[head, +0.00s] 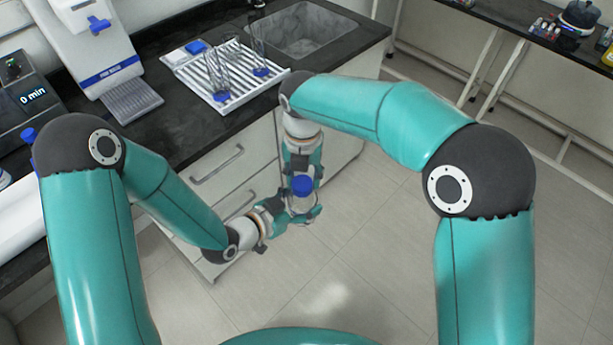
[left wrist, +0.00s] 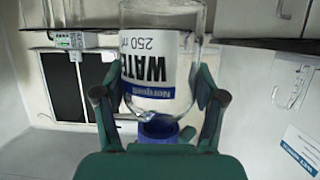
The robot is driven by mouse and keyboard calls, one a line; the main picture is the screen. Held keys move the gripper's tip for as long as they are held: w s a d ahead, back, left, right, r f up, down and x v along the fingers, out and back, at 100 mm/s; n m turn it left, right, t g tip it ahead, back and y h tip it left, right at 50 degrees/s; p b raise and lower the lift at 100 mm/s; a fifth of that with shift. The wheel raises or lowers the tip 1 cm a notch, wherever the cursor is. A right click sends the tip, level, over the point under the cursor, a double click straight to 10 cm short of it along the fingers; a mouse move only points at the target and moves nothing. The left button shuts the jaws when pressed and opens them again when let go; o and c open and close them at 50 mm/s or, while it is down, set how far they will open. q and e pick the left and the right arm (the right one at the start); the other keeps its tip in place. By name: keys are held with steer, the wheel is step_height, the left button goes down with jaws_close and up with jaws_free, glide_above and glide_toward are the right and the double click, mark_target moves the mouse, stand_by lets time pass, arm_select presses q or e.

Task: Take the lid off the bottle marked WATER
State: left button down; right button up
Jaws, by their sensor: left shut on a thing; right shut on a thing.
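The clear bottle (left wrist: 150,45) has a white label with WATER and 250 ml on it, upside down in the left wrist view. Its blue lid (head: 302,186) shows from above in the head view, and its lower part (left wrist: 158,127) in the left wrist view. The lid is at the bottle's neck; I cannot tell whether it is loosened. My left gripper (head: 304,215) is shut on the bottle's body, one finger on each side. The bottle is held in the air.
A dark counter (head: 180,140) with drawers stands behind and left of the bottle. On it are a white rack (head: 232,90) with glassware, a sink (head: 305,32) and a white dispenser (head: 100,55). Open tiled floor (head: 350,260) lies below and right.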

steer(key=n, duration=0.6)
steer(key=shift+w+a+r, duration=0.1)
steer(key=shift+w+a, duration=0.05)
steer(key=shift+a, duration=0.15)
steer(key=o, duration=1.3)
